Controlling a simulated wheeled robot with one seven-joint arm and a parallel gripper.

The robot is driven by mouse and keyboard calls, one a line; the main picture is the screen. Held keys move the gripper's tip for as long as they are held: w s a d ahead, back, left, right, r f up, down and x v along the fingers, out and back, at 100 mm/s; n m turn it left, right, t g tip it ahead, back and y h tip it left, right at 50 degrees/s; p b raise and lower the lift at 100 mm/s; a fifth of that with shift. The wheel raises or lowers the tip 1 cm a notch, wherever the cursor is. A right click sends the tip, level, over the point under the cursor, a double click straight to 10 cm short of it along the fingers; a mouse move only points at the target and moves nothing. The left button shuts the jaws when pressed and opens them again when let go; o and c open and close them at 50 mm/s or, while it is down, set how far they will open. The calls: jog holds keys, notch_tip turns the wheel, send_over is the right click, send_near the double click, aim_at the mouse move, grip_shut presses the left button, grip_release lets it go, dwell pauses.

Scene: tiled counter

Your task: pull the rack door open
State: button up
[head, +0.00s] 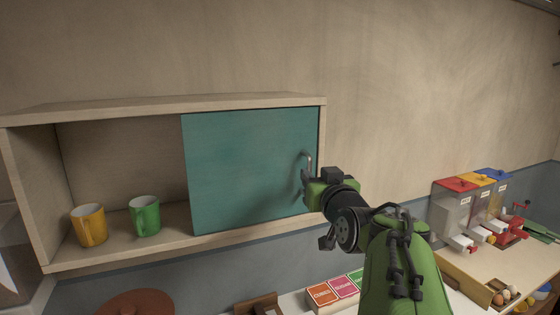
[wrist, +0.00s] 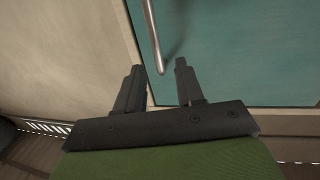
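The rack door (head: 240,165) is a flat teal panel over the right part of the wooden wall rack (head: 210,103). It looks shut. A slim metal handle (head: 309,163) stands near its right edge. My gripper (head: 306,185) is at the handle's lower part, at the right end of the rack. In the wrist view the two dark fingers of my gripper (wrist: 160,70) are apart. The lower end of the handle (wrist: 154,40) shows between and just beyond the fingertips, with a gap on each side. I see no contact.
A yellow mug (head: 89,225) and a green mug (head: 145,216) stand in the rack's open left part. Below are colored boxes (head: 335,290) and a brown round lid (head: 135,304). Dispensers (head: 455,210) stand on the counter at right. The wall right of the rack is bare.

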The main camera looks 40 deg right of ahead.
aim_at(310, 169)
jog(key=p+x, duration=0.1)
jog(key=x, duration=0.3)
jog(key=shift+w+d, duration=0.15)
jog(key=shift+d, duration=0.15)
jog(key=shift+a, duration=0.1)
jog(key=shift+a, duration=0.1)
grip_shut()
